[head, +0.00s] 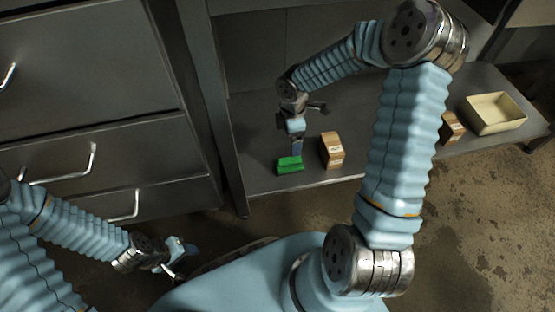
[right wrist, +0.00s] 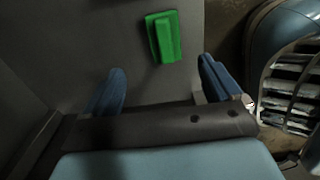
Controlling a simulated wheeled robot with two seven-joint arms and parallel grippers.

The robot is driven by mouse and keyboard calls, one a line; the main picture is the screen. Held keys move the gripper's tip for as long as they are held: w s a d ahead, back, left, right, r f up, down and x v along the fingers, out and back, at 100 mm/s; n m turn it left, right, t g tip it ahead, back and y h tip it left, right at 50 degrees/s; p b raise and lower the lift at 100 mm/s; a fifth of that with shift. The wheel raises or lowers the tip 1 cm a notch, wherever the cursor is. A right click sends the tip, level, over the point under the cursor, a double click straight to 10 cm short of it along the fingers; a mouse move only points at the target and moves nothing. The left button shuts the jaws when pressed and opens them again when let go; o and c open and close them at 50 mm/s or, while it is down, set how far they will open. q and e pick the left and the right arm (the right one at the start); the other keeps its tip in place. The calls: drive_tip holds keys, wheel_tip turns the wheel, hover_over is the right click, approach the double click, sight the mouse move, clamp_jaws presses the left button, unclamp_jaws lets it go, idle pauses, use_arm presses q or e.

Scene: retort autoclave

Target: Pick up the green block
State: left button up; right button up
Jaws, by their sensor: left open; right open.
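The green block (head: 290,165) lies on the dark metal shelf (head: 262,180), close to its front edge. In the right wrist view the green block (right wrist: 165,38) lies ahead of the fingers, between their lines and nearer the right finger. My right gripper (head: 297,145) is just behind the block in the head view. It is open and empty, with its two blue fingers apart in the right wrist view (right wrist: 162,85). My left gripper (head: 180,258) is open at the lower left, in front of the drawers and far from the block.
A brown box (head: 332,150) stands on the shelf just right of the block. Another brown box (head: 452,127) and a cream tray (head: 495,113) sit further right. A grey drawer cabinet (head: 100,150) with handles stands at left. My right arm covers part of the shelf.

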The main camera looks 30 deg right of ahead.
sight(290, 159)
wheel_tip(290, 159, down, 6)
drive_tip(key=shift+f+b, duration=0.25)
drive_tip(key=shift+b, duration=0.5)
drive_tip(key=f, duration=0.1)
drive_tip(key=f+b, duration=0.1)
drive_tip(key=f, duration=0.1)
drive_tip(key=f+b, duration=0.1)
drive_tip(key=f, duration=0.1)
drive_tip(key=shift+s+a+f, duration=0.2)
drive_tip(key=shift+s+a, duration=0.05)
drive_tip(key=shift+s, duration=0.05)
drive_tip(key=c, duration=1.2)
